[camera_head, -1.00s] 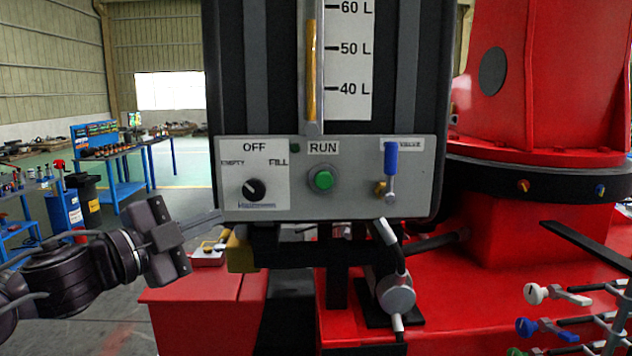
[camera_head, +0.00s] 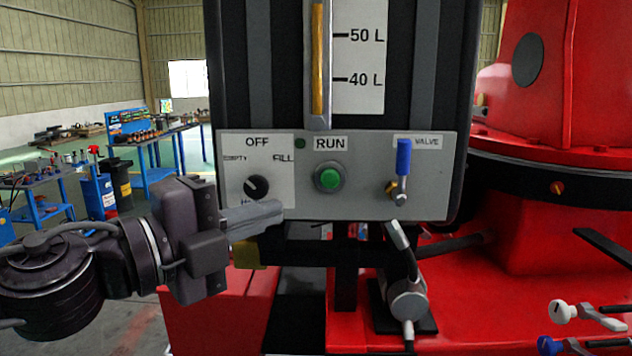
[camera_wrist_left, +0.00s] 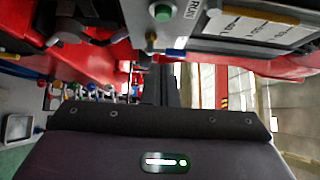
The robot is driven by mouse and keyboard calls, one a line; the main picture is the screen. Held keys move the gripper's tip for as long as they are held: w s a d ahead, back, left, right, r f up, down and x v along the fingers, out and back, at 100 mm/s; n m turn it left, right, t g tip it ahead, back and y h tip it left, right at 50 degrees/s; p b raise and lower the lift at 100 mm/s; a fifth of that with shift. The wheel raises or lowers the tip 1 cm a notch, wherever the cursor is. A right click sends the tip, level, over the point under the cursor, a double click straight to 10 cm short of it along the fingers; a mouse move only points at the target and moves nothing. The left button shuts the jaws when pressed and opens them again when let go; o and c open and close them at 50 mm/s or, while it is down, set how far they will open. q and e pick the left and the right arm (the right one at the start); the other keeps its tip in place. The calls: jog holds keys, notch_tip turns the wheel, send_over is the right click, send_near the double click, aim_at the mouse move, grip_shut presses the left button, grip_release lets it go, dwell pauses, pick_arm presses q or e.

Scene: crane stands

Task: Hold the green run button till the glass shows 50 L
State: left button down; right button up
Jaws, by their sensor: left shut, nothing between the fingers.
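The green run button (camera_head: 329,179) sits under the RUN label on a grey panel (camera_head: 365,205). It also shows near the top of the left wrist view (camera_wrist_left: 163,13). The sight glass (camera_head: 319,60) above it holds an amber column. The amber reaches above the 50 L mark (camera_head: 365,35), near the picture's top edge. My left gripper (camera_head: 276,210) is shut and empty, its fingers pointing right over the panel's lower left part. Its tip is left of and below the button, apart from it. My right gripper is out of view.
A black selector knob (camera_head: 256,186), with its white line toward EMPTY, is just above my left fingers. A blue-handled valve (camera_head: 403,165) is right of the button. The panel front around the button is clear.

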aim_at(337, 181)
pick_arm(q)
jog(key=w+d+p, duration=0.1)
jog(key=w+d, duration=0.1)
jog(key=w, duration=0.1)
jog(key=w+d+p, duration=0.2)
jog(key=w, duration=0.1)
jog(key=w+d+p, duration=0.1)
jog(key=w+d, duration=0.1)
jog(key=w, duration=0.2)
